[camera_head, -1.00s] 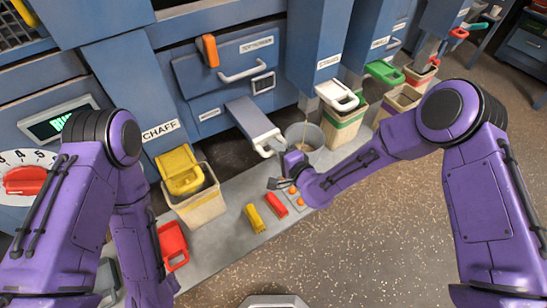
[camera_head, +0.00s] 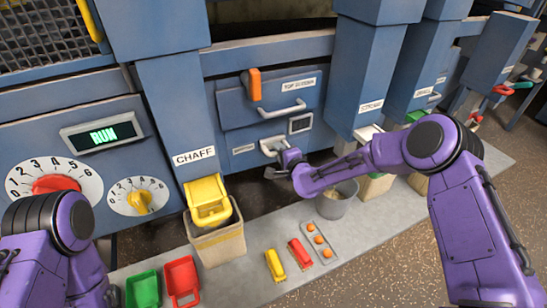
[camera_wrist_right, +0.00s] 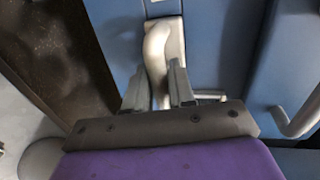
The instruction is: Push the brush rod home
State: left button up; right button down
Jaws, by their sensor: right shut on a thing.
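A pale grey handle (camera_head: 270,146) sits at the front of the lower blue panel, beside a small label too small to read. I take it for the brush rod's handle; no length of rod shows outside the panel. My right gripper (camera_head: 277,165) is at this handle. In the right wrist view, its two fingers (camera_wrist_right: 158,88) are shut on the handle's curved grip (camera_wrist_right: 156,48), one on each side. The wrist body partly hides the near end. My left arm shows at the lower left, but its gripper is not visible.
Above are the TOP SCREEN drawer (camera_head: 290,96) and an orange lever (camera_head: 254,84). A chaff bin (camera_head: 218,240) stands left and a grey bucket (camera_head: 337,202) right. Red and yellow blocks and an orange-dotted tray (camera_head: 319,242) lie on the ledge.

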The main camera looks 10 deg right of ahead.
jog(key=shift+w+d+r, duration=0.1)
jog(key=shift+w+r, duration=0.1)
jog(key=shift+r, duration=0.1)
jog(key=c, duration=1.1)
grip_release()
jog(key=shift+w+f, duration=0.15)
jog(key=shift+f, duration=0.1)
jog(key=v, duration=1)
jog(key=shift+s+b, duration=0.3)
jog(key=shift+b, duration=0.1)
jog(key=s+d+f+n+g+h, duration=0.2)
jog(key=s+f+n+g, duration=0.1)
jog(key=s+f, duration=0.55)
jog(key=s+d+f+n+g+h, duration=0.2)
jog(key=s+d+f+g, duration=0.1)
jog(key=s+f, duration=0.55)
jog(key=s+d+f+n+g+h, duration=0.1)
jog(key=s+d+f+g, duration=0.1)
jog(key=s, duration=0.5)
jog(key=s+d+f+n+g+h, duration=0.1)
jog(key=s+d+f+g, duration=0.1)
jog(key=s, duration=0.6)
jog(key=s+d+f+n+g+h, duration=0.1)
jog(key=s+d+f+g, duration=0.1)
jog(key=s, duration=0.5)
jog(key=shift+d+f+n, duration=0.3)
jog(key=shift+d+f, duration=0.05)
jog(key=shift+f, duration=0.45)
